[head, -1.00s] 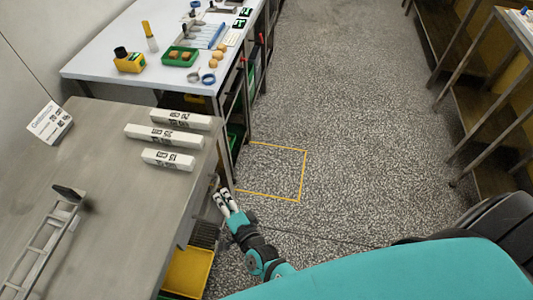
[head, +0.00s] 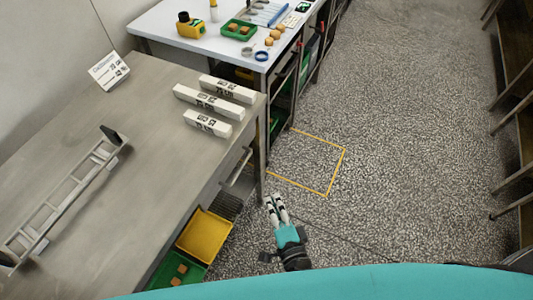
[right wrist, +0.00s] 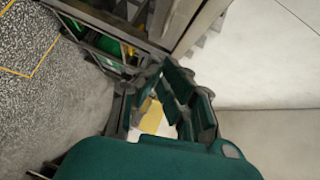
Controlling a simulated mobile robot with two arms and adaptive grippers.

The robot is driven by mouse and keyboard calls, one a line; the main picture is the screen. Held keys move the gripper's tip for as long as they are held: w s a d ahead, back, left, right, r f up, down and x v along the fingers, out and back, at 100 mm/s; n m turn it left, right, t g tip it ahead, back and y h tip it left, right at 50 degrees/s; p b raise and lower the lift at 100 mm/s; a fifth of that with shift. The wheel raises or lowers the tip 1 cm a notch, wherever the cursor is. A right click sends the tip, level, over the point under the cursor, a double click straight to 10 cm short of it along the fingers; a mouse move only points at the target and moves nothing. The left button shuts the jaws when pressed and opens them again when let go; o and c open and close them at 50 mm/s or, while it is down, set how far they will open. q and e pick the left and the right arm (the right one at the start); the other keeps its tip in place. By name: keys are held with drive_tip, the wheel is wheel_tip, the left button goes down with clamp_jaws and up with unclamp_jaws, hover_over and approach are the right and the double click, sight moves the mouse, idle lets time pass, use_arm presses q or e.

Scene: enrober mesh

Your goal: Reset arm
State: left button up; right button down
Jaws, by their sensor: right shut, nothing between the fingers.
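My right gripper (head: 277,209) shows in the lower middle of the head view. It is shut and empty, over the speckled floor beside the steel table's front edge. In the right wrist view its dark fingers (right wrist: 180,95) show close up, with nothing seen held between them. My left gripper is not in view.
A steel table (head: 130,195) at left bears several labelled white bars (head: 207,123), a metal rack (head: 65,200) and a white sign (head: 109,71). Below it are a yellow bin (head: 204,237) and a green bin (head: 160,276). A white table (head: 165,28) stands behind. The floor (head: 410,150) is clear.

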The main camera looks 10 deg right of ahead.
drive_tip(key=s+d+f+n+g, duration=0.2)
drive_tip(key=s+f+n+g, duration=0.25)
drive_tip(key=f, duration=0.75)
drive_tip(key=s+d+f+n+g, duration=0.25)
drive_tip(key=s+f+n, duration=0.25)
drive_tip(key=f, duration=0.6)
drive_tip(key=s+d+f+n+g+h, duration=0.1)
drive_tip(key=s+d+f+n+g, duration=0.2)
drive_tip(key=s+d+f, duration=0.3)
drive_tip(key=s+d+f+n+g+h, duration=0.1)
drive_tip(key=s+d+f+n+g, duration=0.3)
drive_tip(key=s+f, duration=0.4)
drive_tip(key=s+d+g, duration=0.1)
drive_tip(key=s+d, duration=0.1)
drive_tip(key=s, duration=0.4)
drive_tip(key=shift+d+f+h, duration=0.2)
drive_tip(key=shift+h, duration=0.2)
